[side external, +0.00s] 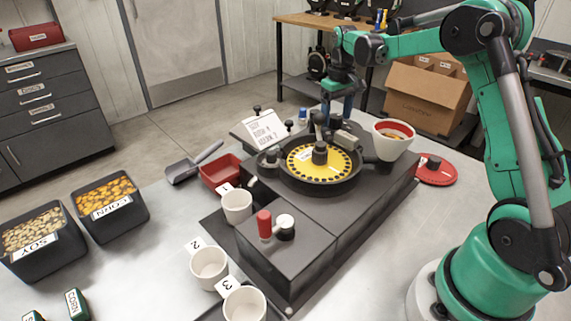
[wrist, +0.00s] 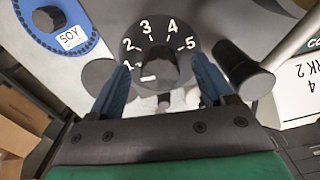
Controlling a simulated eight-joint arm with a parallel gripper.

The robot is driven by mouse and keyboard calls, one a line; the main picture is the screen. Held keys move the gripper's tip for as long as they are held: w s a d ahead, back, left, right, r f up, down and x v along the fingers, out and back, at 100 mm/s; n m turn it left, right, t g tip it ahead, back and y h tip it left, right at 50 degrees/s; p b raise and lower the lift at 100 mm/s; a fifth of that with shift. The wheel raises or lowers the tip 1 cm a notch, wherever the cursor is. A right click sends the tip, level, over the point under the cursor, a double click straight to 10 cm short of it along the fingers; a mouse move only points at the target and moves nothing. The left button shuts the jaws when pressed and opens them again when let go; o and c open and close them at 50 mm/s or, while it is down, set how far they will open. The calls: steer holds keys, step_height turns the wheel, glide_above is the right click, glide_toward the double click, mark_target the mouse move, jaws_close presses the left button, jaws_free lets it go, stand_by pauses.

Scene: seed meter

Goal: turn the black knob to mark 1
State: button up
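The black knob (wrist: 157,68) shows in the wrist view on a dark dial (wrist: 158,30) with white figures around its far side. Marks 2, 3, 4 and 5 are readable; mark 1 is partly covered by the left finger. A white line on the knob's lower left lies near the mark 1 side, but its exact heading is unclear. My gripper (wrist: 163,65) is open, with one blue finger on each side of the knob and a gap showing. In the side view my gripper (side external: 336,112) is over the far side of the machine, and the knob cannot be made out.
A black cylinder (wrist: 246,76) stands close to the right finger. A blue disc labelled SOY (wrist: 85,45) lies at upper left. The side view shows a yellow seed plate (side external: 300,165), a white funnel cup (side external: 393,146) and a printed card (side external: 264,131) near my gripper.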

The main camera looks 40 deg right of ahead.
mark_target(336, 116)
steer(key=shift+r, duration=2.8)
steer(key=shift+a, duration=0.1)
steer(key=shift+a+r, duration=0.25)
steer(key=shift+a, duration=0.05)
steer(key=s+a+r+t, duration=0.1)
steer(key=a, duration=0.2)
steer(key=s+a+r+t, duration=0.1)
steer(key=s+a, duration=0.1)
steer(key=a, duration=0.1)
steer(key=s+a+r+n+t, duration=0.1)
steer(key=a, duration=0.2)
steer(key=shift+s+a+h, duration=0.25)
steer(key=shift+a+h, duration=0.15)
steer(key=shift+t, duration=0.9)
steer(key=s+a, duration=0.1)
steer(key=a, duration=0.1)
steer(key=s+a, duration=0.1)
steer(key=s, duration=0.1)
steer(key=shift+a+f, duration=0.35)
steer(key=s+a+f, duration=0.1)
steer(key=s+a+f+t, duration=0.1)
steer(key=s+a, duration=0.1)
steer(key=s+a+f+n+t, duration=0.1)
steer(key=shift+s+a+f+y, duration=0.15)
steer(key=shift+s+f+y, duration=0.05)
steer(key=shift+s+y, duration=0.2)
